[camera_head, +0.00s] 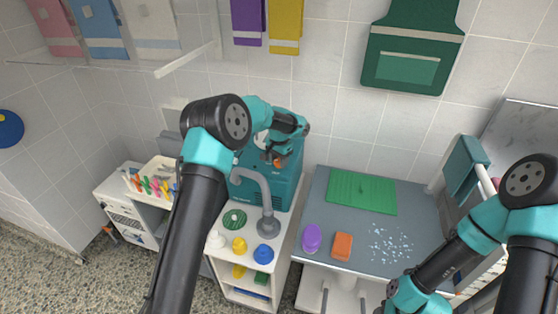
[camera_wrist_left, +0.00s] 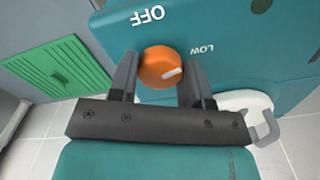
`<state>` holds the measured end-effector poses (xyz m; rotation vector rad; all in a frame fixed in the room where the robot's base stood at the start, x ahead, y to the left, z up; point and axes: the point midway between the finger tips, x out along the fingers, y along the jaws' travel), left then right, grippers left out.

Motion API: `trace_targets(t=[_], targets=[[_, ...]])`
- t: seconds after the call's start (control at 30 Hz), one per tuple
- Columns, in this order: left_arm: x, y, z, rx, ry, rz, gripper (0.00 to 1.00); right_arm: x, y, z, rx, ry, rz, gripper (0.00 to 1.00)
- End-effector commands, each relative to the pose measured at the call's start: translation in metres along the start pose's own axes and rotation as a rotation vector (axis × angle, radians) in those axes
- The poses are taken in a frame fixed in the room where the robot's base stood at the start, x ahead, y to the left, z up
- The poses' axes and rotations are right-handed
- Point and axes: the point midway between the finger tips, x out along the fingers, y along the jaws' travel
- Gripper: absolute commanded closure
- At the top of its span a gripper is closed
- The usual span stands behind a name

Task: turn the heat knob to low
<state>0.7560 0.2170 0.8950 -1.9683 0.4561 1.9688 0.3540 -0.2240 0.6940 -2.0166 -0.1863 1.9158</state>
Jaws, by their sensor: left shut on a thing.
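The orange heat knob (camera_wrist_left: 156,62) sits on the front of a teal machine (camera_wrist_left: 240,28). In the wrist view its white pointer mark faces right, on the side of the LOW label (camera_wrist_left: 202,48) and slightly below it in the picture. The OFF label (camera_wrist_left: 148,14) is at the top, upside down. My left gripper (camera_wrist_left: 160,68) is shut on the knob, one finger on each side. In the head view the gripper (camera_head: 277,160) is at the machine's upper front, partly hidden by my wrist.
A grey nozzle (camera_head: 268,224) stands in front of the machine (camera_head: 263,190) on a white cabinet with yellow and blue items. A grey table (camera_head: 415,212) at right holds a green mat (camera_head: 362,192), a purple oval (camera_head: 312,237) and an orange block (camera_head: 342,246). Towels hang behind.

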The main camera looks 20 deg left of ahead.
Motion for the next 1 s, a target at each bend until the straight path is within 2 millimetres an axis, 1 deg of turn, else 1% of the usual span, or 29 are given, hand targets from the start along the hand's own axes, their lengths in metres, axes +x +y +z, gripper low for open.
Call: trace_targets(t=[0.2, 0.43, 0.6, 1.0], targets=[[-0.0007, -0.0001, -0.0003, 0.175, 0.001, -0.001, 0.80, 0.0000, 0.0000, 0.0000, 0.000, 0.000, 0.000, 0.57], [-0.0007, -0.0001, -0.0003, 0.297, 0.001, -0.001, 0.80, 0.0000, 0.0000, 0.0000, 0.000, 0.000, 0.000, 0.57], [-0.0008, -0.0002, -0.0003, 0.338, 0.001, -0.001, 0.80, 0.0000, 0.0000, 0.0000, 0.000, 0.000, 0.000, 0.57], [-0.0008, -0.0001, -0.0003, 0.348, 0.001, -0.001, 0.80, 0.0000, 0.0000, 0.0000, 0.000, 0.000, 0.000, 0.57]])
